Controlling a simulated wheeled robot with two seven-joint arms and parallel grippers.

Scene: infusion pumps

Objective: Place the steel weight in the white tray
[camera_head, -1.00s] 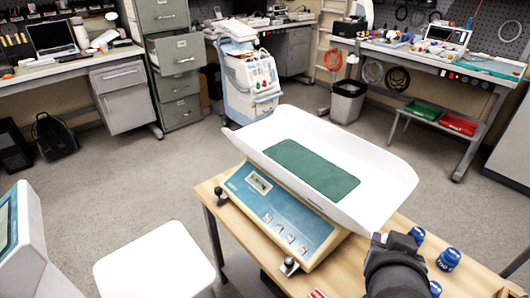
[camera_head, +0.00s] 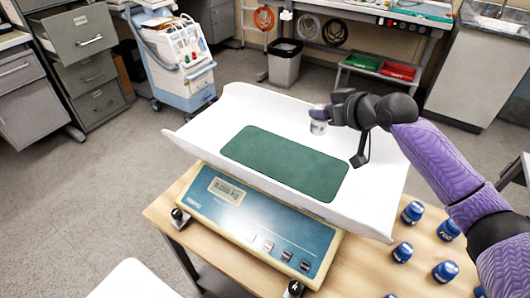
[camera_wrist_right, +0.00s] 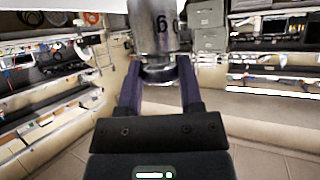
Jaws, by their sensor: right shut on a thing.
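The steel weight (camera_head: 318,126) is a small silvery cylinder. My right gripper (camera_head: 328,112) is shut on it and holds it over the far right part of the white tray (camera_head: 215,122). In the right wrist view the weight (camera_wrist_right: 155,28) sits between the two fingers of my right gripper (camera_wrist_right: 158,75), with part of a number on its side. The white tray is a wide curved pan on top of a scale, with a green mat (camera_head: 285,160) in it. I cannot tell the exact gap between weight and tray. My left gripper is not in view.
The blue scale body (camera_head: 255,225) stands under the tray on a wooden table (camera_head: 350,270). A white seat-like surface (camera_head: 130,282) is at the lower left.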

